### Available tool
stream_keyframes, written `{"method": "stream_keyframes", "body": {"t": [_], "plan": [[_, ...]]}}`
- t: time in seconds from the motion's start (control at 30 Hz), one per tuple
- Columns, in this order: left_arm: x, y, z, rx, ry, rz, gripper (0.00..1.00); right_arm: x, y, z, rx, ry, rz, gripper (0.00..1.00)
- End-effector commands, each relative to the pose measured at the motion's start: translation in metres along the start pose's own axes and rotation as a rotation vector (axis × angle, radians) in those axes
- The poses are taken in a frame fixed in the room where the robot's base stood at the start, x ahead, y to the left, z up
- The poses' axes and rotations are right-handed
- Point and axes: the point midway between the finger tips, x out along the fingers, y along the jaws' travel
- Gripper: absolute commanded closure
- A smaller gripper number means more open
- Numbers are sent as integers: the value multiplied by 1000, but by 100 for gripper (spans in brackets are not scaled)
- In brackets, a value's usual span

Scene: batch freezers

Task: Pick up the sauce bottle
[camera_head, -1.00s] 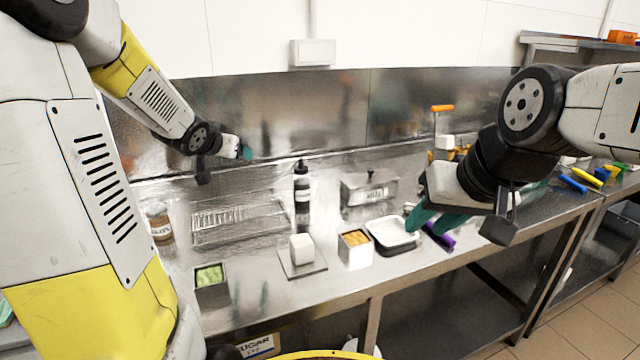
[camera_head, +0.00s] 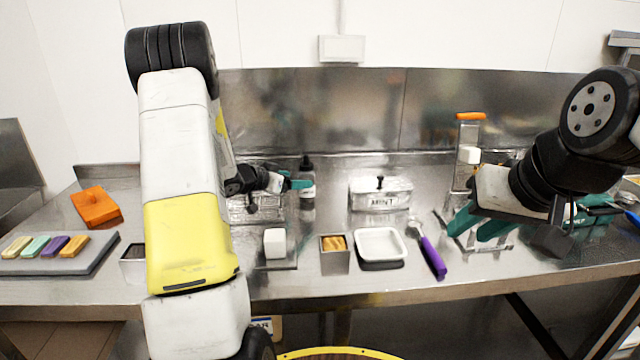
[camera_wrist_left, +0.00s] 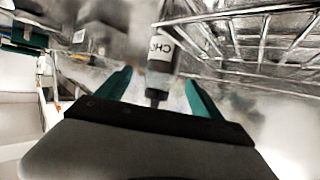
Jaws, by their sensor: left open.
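The sauce bottle (camera_head: 307,190) is dark with a black cap and a pale label, standing upright at the back of the steel counter. In the left wrist view the bottle (camera_wrist_left: 160,52) shows a label with "CHO" and its dark cap end between my fingers. My left gripper (camera_head: 298,184) is open, its teal fingertips at the bottle's left side in the head view; the left wrist view also shows the open gripper (camera_wrist_left: 158,80). I cannot tell whether a finger touches the bottle. My right gripper (camera_head: 472,232) is open and empty over the counter at right.
A wire rack (camera_head: 250,207) lies left of the bottle, partly behind my left arm. A lidded metal box (camera_head: 380,193) stands to its right. In front are a white block (camera_head: 275,243), a small tin (camera_head: 335,255), a white tray (camera_head: 381,243) and a purple-handled tool (camera_head: 433,256).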

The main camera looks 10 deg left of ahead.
Motion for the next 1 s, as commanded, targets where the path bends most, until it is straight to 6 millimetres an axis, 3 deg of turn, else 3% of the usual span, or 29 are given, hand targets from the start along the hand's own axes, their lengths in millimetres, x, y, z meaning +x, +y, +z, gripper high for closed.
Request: {"method": "stream_keyframes", "body": {"t": [0.33,0.67,1.0], "plan": [[48,-3,4,1,0,0,24,0,0,0,0,0,0,66],[54,-4,3,0,0,-2,26,0,0,0,0,0,0,66],[53,-4,2,1,2,-2,90,0,0,0,0,0,0,66]]}}
